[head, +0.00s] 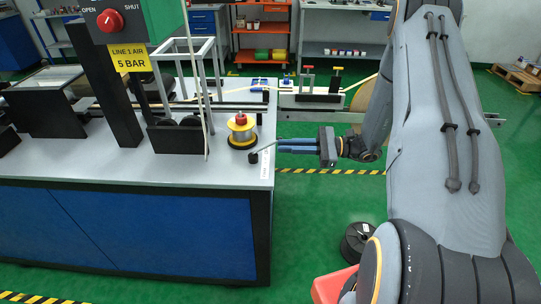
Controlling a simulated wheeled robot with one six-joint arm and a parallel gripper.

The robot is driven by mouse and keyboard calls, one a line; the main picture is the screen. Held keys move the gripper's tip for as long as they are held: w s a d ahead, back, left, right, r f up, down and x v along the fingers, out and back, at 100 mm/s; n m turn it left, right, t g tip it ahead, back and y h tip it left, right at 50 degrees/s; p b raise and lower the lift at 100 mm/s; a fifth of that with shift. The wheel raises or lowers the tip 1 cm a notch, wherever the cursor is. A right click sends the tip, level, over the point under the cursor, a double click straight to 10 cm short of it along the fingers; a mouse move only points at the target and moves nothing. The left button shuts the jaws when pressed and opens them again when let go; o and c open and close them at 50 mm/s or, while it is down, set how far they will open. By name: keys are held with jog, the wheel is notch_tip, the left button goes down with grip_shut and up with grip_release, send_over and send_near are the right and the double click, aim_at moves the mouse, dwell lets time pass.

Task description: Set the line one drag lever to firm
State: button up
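The drag lever (264,149) shows as a thin pale rod with a dark round piece (252,158) at its lower left, at the right end of the grey bench. It stands just right of a wire spool with a red cap (241,131). A white label (265,165) lies beside it on the bench edge; its words are too small to read. My gripper (279,146) comes in from the right with blue fingers pointing left. Its fingertips are at the rod's upper right end. Whether they touch or grip the rod cannot be told.
A yellow sign reading "LINE 1 AIR 5 BAR" (130,59) hangs below a red knob (110,20). A second bench unit with small levers (308,100) stands behind. A black reel (357,242) lies on the green floor.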

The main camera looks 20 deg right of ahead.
jog(key=shift+w+d+r+b, duration=0.15)
jog(key=shift+w+d, duration=0.15)
jog(key=shift+d, duration=0.25)
jog(key=shift+w+d+f+b, duration=0.15)
jog(key=shift+w+d, duration=0.15)
jog(key=shift+d, duration=0.2)
jog(key=c, duration=0.3)
jog(key=o, duration=0.3)
jog(key=shift+d+t, duration=0.25)
jog(key=shift+t, duration=0.05)
jog(key=shift+a, duration=0.3)
jog(key=shift+s, duration=0.1)
jog(key=b+v, duration=0.2)
jog(key=v, duration=0.5)
jog(key=shift+d, duration=0.4)
jog(key=shift+r, duration=0.1)
